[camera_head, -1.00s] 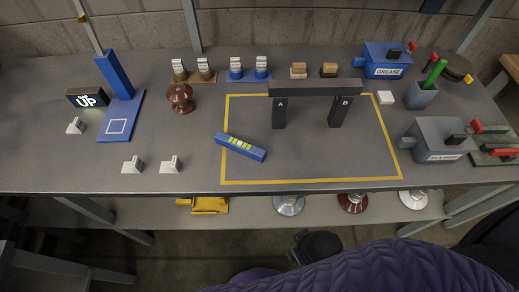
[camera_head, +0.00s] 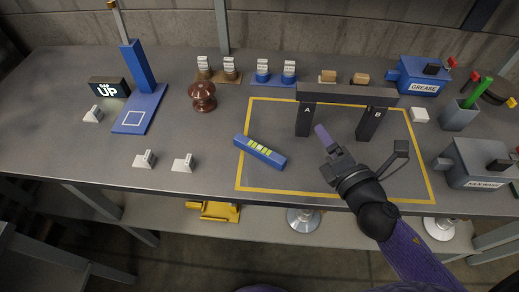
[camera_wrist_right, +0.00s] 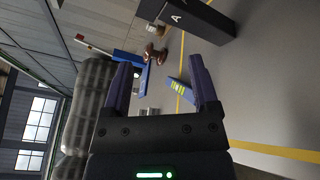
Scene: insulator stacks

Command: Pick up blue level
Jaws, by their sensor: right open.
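The blue level (camera_head: 259,152) lies flat on the grey table, tilted across the left line of the yellow rectangle. It has yellow-green and white marks on its middle. In the right wrist view the level (camera_wrist_right: 179,89) shows between and beyond the fingers, close to the right finger in the picture. My right gripper (camera_head: 325,142) is open and empty, above the yellow-marked area, to the right of the level and apart from it. In the right wrist view both purple fingers of my right gripper (camera_wrist_right: 160,85) stand wide apart. My left gripper is not in view.
A dark bridge on posts A and B (camera_head: 345,95) stands just behind my right gripper. A brown insulator (camera_head: 202,96), a blue stand (camera_head: 140,112) and small white tags (camera_head: 183,163) are to the left. A grey box (camera_head: 475,162) is at right. Table around the level is clear.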

